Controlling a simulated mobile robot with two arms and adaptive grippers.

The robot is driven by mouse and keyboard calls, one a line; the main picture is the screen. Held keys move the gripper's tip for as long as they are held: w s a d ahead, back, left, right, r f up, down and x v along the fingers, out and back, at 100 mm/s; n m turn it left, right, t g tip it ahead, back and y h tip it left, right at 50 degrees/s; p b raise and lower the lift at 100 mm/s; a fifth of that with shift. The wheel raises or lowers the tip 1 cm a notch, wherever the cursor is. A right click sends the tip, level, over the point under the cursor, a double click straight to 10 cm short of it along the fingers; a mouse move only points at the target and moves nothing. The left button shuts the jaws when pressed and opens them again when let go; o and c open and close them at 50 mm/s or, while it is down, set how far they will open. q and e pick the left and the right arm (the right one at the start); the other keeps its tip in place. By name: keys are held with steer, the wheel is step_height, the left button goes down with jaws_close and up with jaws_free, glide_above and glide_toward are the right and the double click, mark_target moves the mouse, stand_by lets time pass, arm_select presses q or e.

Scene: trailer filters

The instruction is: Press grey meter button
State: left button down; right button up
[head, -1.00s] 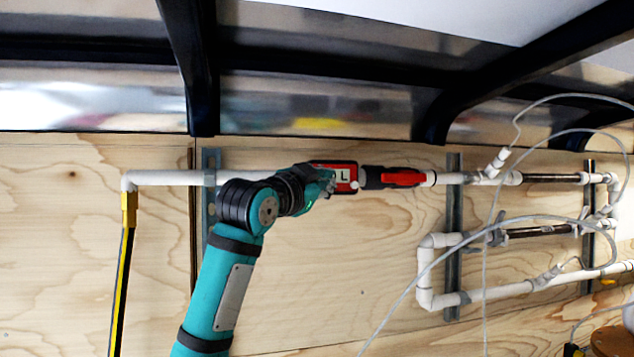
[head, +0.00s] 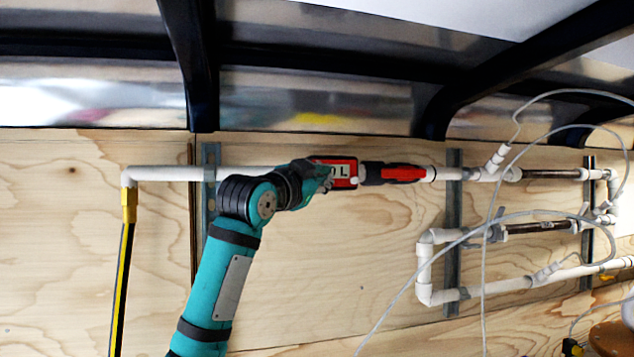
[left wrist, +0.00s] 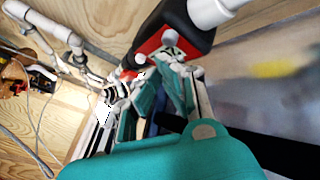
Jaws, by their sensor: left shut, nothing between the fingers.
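A red meter (head: 345,184) with a pale display sits in line on the upper white pipe. The display shows "0 L", partly covered on its left by my left gripper (head: 329,177). A small pale knob shows at the meter's lower right; I cannot tell whether it is the grey button. The left gripper is shut and empty, its tip at the meter's left end; contact is unclear. In the left wrist view the meter's black and red body (left wrist: 185,25) is just beyond the fingers (left wrist: 176,88). My right gripper is not in view.
White pipes (head: 424,270) on metal rails and loose grey hoses (head: 483,290) fill the right side. A yellow-black pole (head: 122,262) hangs at left. Dark ceiling beams (head: 203,85) are above.

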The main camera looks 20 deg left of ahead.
arm_select(q)
steer(key=shift+w, duration=0.1)
stand_by(0.7)
steer(key=shift+w+a, duration=0.2)
steer(key=shift+a, duration=0.05)
steer(key=shift+w+a, duration=0.3)
steer(key=shift+w, duration=0.2)
stand_by(0.9)
stand_by(0.3)
steer(key=shift+s+d+b, duration=0.5)
steer(key=shift+s, duration=0.3)
steer(key=shift+s+d, duration=0.1)
